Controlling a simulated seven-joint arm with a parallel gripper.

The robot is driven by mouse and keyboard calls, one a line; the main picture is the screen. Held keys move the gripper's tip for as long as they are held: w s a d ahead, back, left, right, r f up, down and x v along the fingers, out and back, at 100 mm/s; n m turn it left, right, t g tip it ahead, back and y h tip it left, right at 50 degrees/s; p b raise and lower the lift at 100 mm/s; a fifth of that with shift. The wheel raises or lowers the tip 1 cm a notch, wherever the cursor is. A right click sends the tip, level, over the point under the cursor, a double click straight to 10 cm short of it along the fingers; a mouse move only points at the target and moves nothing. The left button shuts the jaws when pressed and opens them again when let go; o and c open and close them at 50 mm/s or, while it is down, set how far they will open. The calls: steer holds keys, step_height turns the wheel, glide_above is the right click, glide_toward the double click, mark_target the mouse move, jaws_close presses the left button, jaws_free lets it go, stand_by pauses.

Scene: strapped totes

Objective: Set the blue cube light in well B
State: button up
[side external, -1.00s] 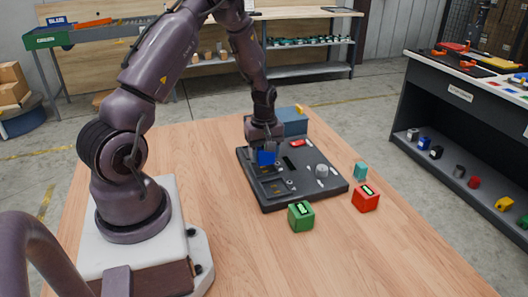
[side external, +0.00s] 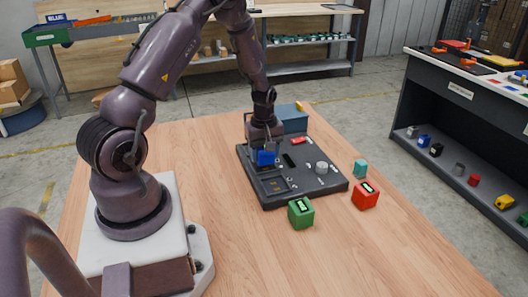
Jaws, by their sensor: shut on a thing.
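The blue cube light (side external: 266,158) is between the fingers of my gripper (side external: 265,151), which is shut on it. The gripper points down over the left back part of the dark board (side external: 318,198). The cube is at or just above the board's surface; I cannot tell whether it touches. A square well (side external: 275,185) shows empty in the board in front of the cube. Well letters are too small to read, and the gripper and cube hide the board area beneath them.
A green cube (side external: 301,212) and a red cube (side external: 365,195) stand on the table by the board's near right side. A grey knob (side external: 321,168) rises from the board. A blue-grey box (side external: 291,119) stands behind. The table's front is clear.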

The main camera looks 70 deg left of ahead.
steer(key=shift+f, duration=0.2)
steer(key=shift+f, duration=0.65)
steer(key=o, duration=1.5)
steer(key=shift+c, duration=0.2)
steer(key=shift+r, duration=4.45)
